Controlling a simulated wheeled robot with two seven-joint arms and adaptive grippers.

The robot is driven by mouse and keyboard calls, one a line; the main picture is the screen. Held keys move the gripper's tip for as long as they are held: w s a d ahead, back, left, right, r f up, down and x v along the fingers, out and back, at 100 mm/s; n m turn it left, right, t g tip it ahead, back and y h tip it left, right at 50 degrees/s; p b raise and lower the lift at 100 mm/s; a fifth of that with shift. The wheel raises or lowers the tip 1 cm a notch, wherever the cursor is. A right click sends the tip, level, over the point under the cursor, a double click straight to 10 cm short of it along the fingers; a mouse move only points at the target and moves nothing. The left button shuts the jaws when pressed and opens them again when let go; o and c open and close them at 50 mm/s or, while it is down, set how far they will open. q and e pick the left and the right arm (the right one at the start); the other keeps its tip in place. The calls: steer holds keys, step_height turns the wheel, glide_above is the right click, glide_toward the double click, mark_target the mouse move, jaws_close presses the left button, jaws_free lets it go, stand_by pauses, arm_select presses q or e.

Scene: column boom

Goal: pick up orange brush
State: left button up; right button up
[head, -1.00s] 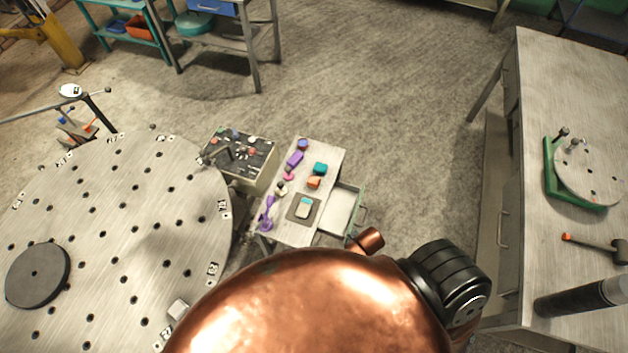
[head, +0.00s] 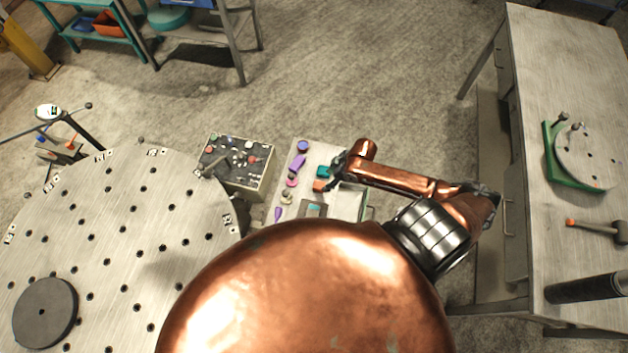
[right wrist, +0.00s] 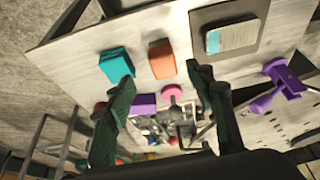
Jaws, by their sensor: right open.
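The orange brush (head: 320,186) shows as a small orange block on the small table's light top. It also shows in the right wrist view (right wrist: 162,60), with a darker top edge; its bristles cannot be made out. My right gripper (head: 335,172) is open, close beside the brush in the head view. In the right wrist view its two dark green fingers (right wrist: 162,84) stand apart, with the brush lying between and beyond their tips. No contact with the brush can be made out. My left gripper is in neither view.
A teal block (right wrist: 117,64) lies close beside the brush. A dark pad (right wrist: 245,14) holds a grey and blue piece on the other side. Purple items (head: 298,161) lie along the table's left side. An open drawer (head: 350,203) juts out at right.

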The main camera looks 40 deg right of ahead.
mark_target(319, 185)
steer(key=x, duration=0.3)
steer(key=shift+w+a+f, duration=0.1)
steer(key=shift+w+a, duration=0.25)
steer(key=x, duration=0.2)
steer(key=shift+w+a+f+p, duration=0.1)
steer(key=shift+a+f+p, duration=0.15)
steer(key=shift+p, duration=0.15)
steer(key=shift+x, duration=0.75)
steer(key=c, duration=0.7)
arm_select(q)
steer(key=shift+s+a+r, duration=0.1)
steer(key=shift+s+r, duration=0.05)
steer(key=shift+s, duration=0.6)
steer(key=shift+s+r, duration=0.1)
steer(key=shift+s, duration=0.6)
arm_select(e)
jaws_close()
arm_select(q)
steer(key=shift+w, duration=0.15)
arm_select(e)
steer(key=shift+r, duration=0.6)
arm_select(q)
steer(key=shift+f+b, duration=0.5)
steer(key=shift+b, duration=0.05)
arm_select(e)
steer(key=s+a+r, duration=0.7)
steer(key=s+r, duration=0.4)
steer(key=s, duration=0.1)
steer(key=shift+a+r, duration=0.2)
steer(key=shift+r, duration=0.2)
